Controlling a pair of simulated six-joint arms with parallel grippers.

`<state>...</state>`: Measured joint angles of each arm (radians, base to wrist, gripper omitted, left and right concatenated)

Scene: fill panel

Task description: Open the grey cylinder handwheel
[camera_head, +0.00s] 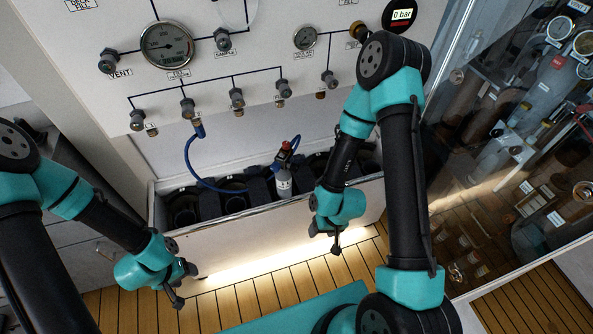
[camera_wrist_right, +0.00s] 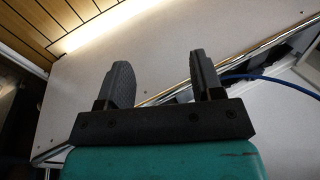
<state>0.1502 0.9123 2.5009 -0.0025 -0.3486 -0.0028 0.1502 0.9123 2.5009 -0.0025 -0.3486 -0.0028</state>
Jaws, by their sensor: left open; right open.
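A small grey cylinder (camera_head: 284,184) stands upright in the trough below the panel. A dark and red fitting (camera_head: 287,150) sits on its top; I cannot make out the handwheel clearly at this size. My right gripper (camera_head: 324,241) is open and empty, low in front of the trough, right of and below the cylinder. Its two spread fingers show in the right wrist view (camera_wrist_right: 161,78) with nothing between them. My left gripper (camera_head: 184,285) is open and empty, left of and below the trough.
The trough's front wall (camera_head: 270,232) stands between both grippers and the cylinder. The white panel (camera_head: 215,60) above carries gauges and several small valves. A glass-fronted cabinet (camera_head: 500,160) stands at the right. The wooden floor (camera_head: 240,295) is clear.

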